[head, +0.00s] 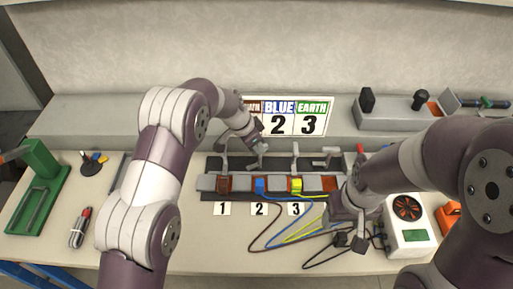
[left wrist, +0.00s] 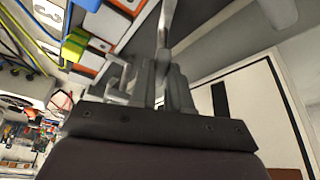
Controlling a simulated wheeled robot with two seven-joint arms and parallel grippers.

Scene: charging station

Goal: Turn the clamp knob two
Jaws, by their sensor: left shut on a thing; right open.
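A dark clamp station holds a row of metal toggle clamps behind grey blocks (head: 206,183), with number labels in front. My left gripper (head: 260,149) is at the clamp behind label 2 (head: 259,208), and the arm partly hides that clamp. In the left wrist view, my left gripper's fingers (left wrist: 172,85) are shut around a thin metal bar (left wrist: 166,25), seemingly that clamp's handle. Neighbouring clamps stand behind label 1 (head: 222,208) and label 3 (head: 295,208). My right gripper (head: 349,241) is open low over the cables at the right.
Blue and yellow connectors (head: 296,185) sit in the station, with cables running to the front. A white charger box (head: 410,226) stands at the right. A sign (head: 288,117) stands behind. A green stand (head: 40,170) and small tools are at the left.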

